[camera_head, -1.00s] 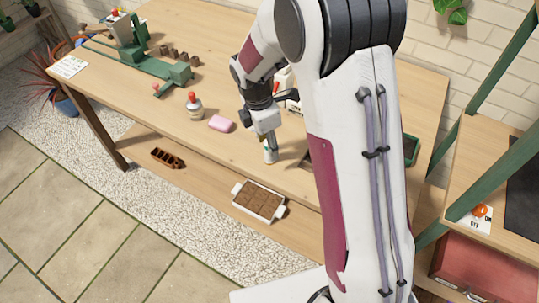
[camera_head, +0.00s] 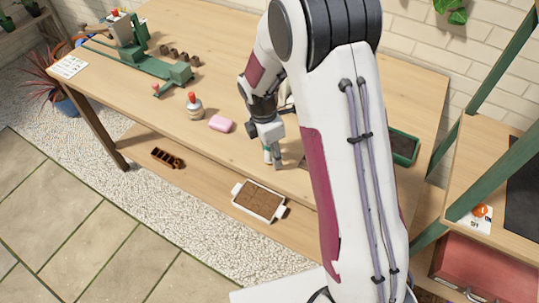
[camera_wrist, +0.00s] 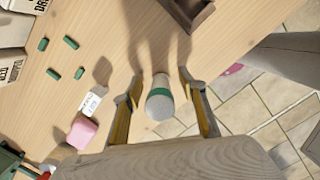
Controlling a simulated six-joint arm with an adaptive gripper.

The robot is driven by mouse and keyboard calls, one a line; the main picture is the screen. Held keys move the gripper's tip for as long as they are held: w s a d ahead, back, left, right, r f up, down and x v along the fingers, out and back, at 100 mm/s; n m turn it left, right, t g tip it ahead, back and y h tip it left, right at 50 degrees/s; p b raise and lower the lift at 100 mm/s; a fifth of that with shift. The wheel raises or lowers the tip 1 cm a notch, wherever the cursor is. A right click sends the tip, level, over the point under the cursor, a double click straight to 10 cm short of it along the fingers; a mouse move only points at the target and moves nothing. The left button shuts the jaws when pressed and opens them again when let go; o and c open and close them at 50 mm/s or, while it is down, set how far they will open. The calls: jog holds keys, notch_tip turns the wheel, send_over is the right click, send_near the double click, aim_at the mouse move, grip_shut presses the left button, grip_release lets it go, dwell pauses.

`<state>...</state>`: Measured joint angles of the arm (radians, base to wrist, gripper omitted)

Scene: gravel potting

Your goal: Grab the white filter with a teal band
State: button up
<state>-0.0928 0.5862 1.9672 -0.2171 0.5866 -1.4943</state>
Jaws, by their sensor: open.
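The white filter with a teal band (camera_wrist: 160,104) stands on the wooden table near its front edge, seen from above in the wrist view. My gripper (camera_wrist: 160,78) is open, with one finger on each side of the filter. A gap shows between the filter and each finger, so it is not clasped. In the head view my gripper (camera_head: 271,152) is low over the table at the front edge, and its fingers largely hide the filter there.
Several green cylinders (camera_wrist: 55,73) lie farther left. A brown tray (camera_wrist: 190,10) is near the top.

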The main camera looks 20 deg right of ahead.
dwell(0.4)
grip_shut()
jog(key=shift+r, duration=5)
